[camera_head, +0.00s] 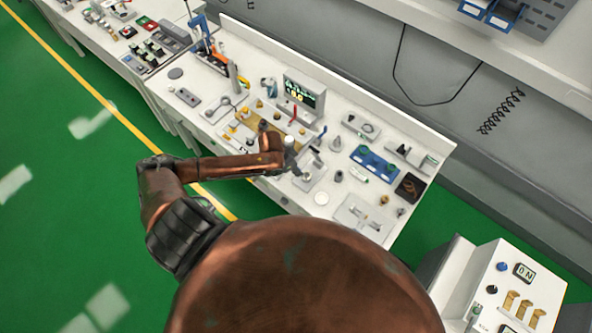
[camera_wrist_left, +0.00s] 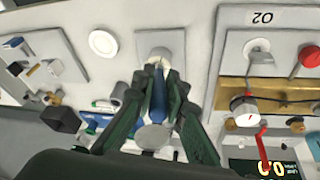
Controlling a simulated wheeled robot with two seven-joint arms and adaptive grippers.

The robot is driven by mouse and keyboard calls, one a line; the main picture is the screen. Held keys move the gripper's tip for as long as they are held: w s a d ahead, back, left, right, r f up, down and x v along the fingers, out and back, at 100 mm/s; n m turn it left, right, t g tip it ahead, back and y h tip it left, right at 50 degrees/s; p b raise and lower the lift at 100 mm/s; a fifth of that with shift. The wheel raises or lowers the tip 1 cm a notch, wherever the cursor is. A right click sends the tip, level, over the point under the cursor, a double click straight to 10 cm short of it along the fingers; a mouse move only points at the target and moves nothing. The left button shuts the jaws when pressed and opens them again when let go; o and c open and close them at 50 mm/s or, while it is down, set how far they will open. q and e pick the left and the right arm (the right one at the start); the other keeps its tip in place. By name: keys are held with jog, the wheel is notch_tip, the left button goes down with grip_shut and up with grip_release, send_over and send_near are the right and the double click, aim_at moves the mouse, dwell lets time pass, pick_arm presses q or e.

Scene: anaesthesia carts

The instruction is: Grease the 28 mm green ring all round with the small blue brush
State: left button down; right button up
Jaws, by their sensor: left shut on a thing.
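My left gripper (camera_wrist_left: 159,78) is shut on a slim blue piece (camera_wrist_left: 158,98), which looks like the small blue brush's handle. Its far end points at a pale round fitting (camera_wrist_left: 158,54) on a grey plate; the fingers hide whether they touch. In the head view the left gripper (camera_head: 296,168) is low over the bench, and the brush is too small to make out. A blue tray (camera_head: 377,166) on the bench carries small green-topped parts. I cannot tell which thing is the 28 mm green ring. My right gripper is not in view.
The white bench (camera_head: 325,207) is crowded with fixtures. A display unit (camera_head: 304,92) stands behind the gripper. A white disc (camera_wrist_left: 103,43) lies left.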

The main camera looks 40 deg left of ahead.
pick_arm(q)
jog(key=shift+s, duration=0.1)
jog(key=shift+r+p, duration=0.9)
jog(key=shift+r, duration=2.6)
